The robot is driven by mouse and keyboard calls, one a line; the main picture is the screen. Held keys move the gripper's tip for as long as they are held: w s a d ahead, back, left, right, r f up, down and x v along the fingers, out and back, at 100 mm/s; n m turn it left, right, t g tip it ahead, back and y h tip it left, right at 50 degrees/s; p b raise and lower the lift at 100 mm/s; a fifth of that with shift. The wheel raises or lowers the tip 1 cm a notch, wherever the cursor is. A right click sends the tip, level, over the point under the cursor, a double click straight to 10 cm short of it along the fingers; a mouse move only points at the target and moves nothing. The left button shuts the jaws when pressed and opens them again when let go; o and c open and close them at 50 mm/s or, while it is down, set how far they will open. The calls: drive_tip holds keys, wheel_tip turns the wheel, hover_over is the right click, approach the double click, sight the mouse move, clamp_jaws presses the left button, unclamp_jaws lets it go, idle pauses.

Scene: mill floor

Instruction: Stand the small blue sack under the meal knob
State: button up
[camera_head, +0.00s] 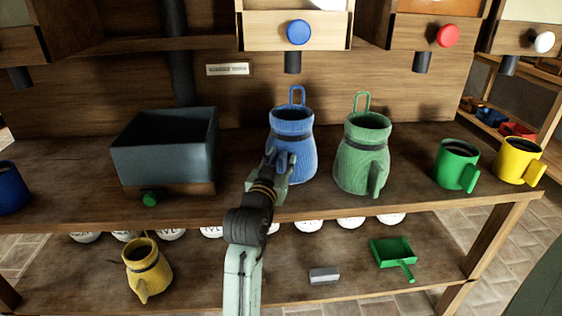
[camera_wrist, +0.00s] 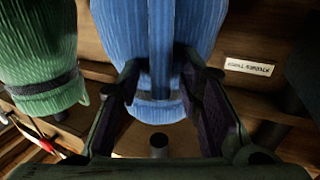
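The small blue sack (camera_head: 303,155) stands upright on the bench with a dark band and a wire loop on top. In the head view it is below the blue knob (camera_head: 299,32) and its dark spout (camera_head: 292,62). A red knob (camera_head: 447,36) and a white knob (camera_head: 544,42) are to the right; I cannot tell which is the meal knob. My gripper (camera_head: 279,160) is at the front of the blue sack. In the wrist view my gripper (camera_wrist: 162,105) has its fingers apart, either side of the sack's upright blue strip (camera_wrist: 161,45), with gaps showing. The sack's far side is hidden.
A green sack (camera_head: 360,156) stands close at the right. A dark bin (camera_head: 165,160) is at the left. Green (camera_head: 455,164) and yellow (camera_head: 517,160) mugs are at the right end. A yellow sack (camera_head: 147,267) and green scoop (camera_head: 393,252) are on the lower shelf.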

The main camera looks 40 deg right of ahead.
drive_tip(key=shift+s+a, duration=0.1)
drive_tip(key=v, duration=1.1)
drive_tip(key=shift+s+a, duration=0.25)
drive_tip(key=shift+a, duration=0.05)
